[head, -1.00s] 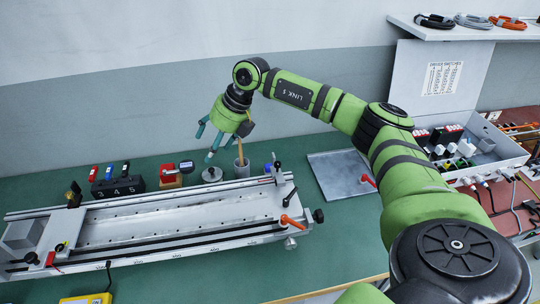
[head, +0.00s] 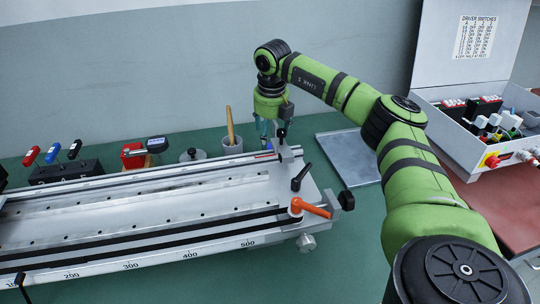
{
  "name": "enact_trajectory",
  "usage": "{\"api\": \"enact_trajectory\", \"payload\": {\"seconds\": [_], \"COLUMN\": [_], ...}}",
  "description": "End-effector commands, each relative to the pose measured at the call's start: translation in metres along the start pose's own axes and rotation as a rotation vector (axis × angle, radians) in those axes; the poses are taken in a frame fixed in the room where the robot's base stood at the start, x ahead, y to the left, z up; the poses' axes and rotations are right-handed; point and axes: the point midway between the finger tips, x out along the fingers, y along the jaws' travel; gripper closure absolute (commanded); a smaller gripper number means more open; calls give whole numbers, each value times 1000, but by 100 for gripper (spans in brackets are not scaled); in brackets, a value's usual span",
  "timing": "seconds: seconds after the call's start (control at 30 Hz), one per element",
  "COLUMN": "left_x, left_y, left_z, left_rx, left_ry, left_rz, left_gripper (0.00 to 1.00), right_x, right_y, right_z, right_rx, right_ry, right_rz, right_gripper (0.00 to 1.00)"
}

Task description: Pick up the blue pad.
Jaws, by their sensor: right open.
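A small patch of blue (head: 268,147) shows behind the right end of the long metal rail, just under my right gripper. It is mostly hidden by the rail's end clamp, so I cannot tell for sure that it is the blue pad. My right gripper (head: 275,130) points down with its teal fingers low behind the rail, close to this patch. It is open; its fingertips are partly hidden behind the clamp, and I see nothing held. My left gripper is out of view.
The long metal rail (head: 150,215) with an orange lever (head: 310,208) lies in front of the gripper. A cup with a wooden-handled tool (head: 230,125) stands just left. A grey tray (head: 350,157) and a white switch box (head: 455,142) are right.

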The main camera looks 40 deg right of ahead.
Motion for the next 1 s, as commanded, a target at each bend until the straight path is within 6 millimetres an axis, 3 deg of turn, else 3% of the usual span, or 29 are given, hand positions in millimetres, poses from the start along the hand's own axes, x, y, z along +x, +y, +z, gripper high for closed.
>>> {"api": "enact_trajectory", "payload": {"seconds": [0.37,0.67,0.7,0.83,0.87,1.0], "left_x": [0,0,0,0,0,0], "left_y": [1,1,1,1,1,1], "left_z": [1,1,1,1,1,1], "left_rx": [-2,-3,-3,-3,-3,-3], "left_ry": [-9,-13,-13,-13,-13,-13], "left_rz": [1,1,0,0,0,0], "left_gripper": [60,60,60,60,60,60], "right_x": [50,56,56,56,56,56], "right_y": [-4,-4,-4,-4,-4,-4], "right_z": [-3,-2,-2,-2,-2,-2], "right_rx": [-1,-1,-1,-1,-1,-1], "right_ry": [3,0,0,0,0,1], "right_rz": [0,2,2,2,2,2], "right_gripper": [24,24,32,84,91,92]}}
